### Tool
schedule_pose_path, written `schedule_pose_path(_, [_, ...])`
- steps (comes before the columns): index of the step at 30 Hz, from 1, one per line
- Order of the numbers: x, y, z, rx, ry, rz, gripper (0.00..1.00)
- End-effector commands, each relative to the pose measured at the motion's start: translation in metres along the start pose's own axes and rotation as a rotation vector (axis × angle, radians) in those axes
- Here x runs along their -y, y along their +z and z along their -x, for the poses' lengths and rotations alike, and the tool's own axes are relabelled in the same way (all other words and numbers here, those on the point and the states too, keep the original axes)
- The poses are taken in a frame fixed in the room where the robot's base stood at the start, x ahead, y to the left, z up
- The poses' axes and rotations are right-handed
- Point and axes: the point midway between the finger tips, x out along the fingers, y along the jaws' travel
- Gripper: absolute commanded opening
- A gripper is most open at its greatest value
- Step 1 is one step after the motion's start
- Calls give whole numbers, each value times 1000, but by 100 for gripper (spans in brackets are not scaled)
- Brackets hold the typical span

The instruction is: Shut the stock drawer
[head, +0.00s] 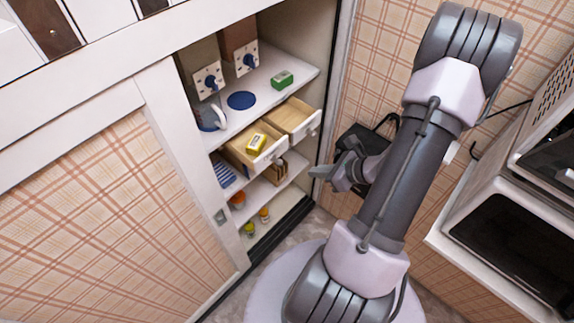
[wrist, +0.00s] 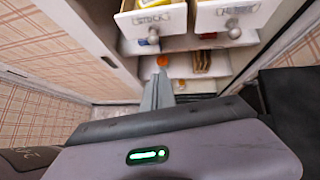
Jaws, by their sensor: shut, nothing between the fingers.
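Two pale wooden drawers with white fronts and round knobs are pulled out of the cabinet. The left drawer (head: 236,151), also in the wrist view (wrist: 128,32), holds a yellow block (head: 256,143). The right drawer (head: 290,118), also in the wrist view (wrist: 212,22), looks empty. My gripper (head: 318,172) is shut and empty, in front of the cabinet opening and apart from both drawers. In the wrist view its fingers (wrist: 160,76) point toward the shelves below the drawers.
Lower shelves hold small jars (head: 264,214). A plaid sliding door (head: 130,220) stands left of the opening. A white appliance (head: 520,225) is at right.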

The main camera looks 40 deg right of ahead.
Motion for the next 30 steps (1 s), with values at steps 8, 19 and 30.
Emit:
schedule_pose_path(8, [-1, -2, -63, -1, 5, 3, 0])
schedule_pose_path(19, [-1, 30, -90, -1, 1, 3, 0])
schedule_pose_path(30, [0, 31, -92, -1, 1, 3, 0])
